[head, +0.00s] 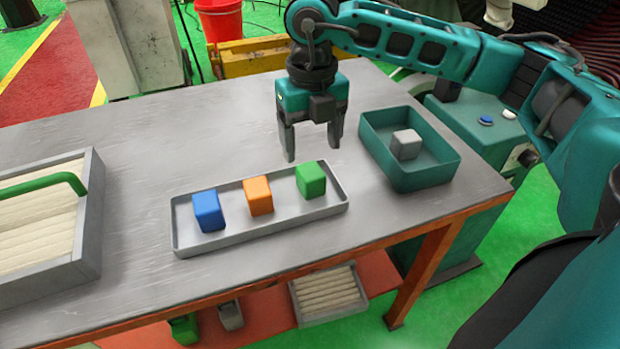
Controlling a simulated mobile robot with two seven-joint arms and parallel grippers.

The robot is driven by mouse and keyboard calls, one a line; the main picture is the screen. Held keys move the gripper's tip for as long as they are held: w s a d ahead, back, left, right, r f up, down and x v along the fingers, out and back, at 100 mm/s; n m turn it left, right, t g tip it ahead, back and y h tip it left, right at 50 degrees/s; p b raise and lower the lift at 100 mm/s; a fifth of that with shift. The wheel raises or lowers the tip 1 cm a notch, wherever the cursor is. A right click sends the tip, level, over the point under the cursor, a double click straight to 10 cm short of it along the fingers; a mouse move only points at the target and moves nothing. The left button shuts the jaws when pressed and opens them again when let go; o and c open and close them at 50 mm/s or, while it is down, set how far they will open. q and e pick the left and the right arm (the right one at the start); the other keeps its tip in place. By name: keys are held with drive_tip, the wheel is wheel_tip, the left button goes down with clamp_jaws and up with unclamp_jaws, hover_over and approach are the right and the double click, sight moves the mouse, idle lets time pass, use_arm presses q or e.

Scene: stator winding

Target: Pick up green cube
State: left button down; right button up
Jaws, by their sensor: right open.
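The green cube (310,180) sits at the right end of a shallow grey tray (290,227) on the table. An orange cube (257,196) and a blue cube (209,211) stand to its left in the same tray. My right gripper (312,148) points down above the table, just behind the green cube in the picture. Its two fingers are apart with nothing between them, and it does not appear to touch the cube. My left gripper is not in view.
A teal bin (432,172) holding a grey cube (406,144) stands right of the tray. A grey crate (88,222) with a green handle (45,184) stands at the left. The tabletop (150,150) between crate and tray is clear.

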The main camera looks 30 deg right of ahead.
sight(311, 170)
wheel_tip(311, 170, down, 6)
drive_tip(key=shift+a+r, duration=0.1)
idle(0.4)
drive_tip(key=c, duration=1.2)
drive_tip(key=shift+o, duration=0.2)
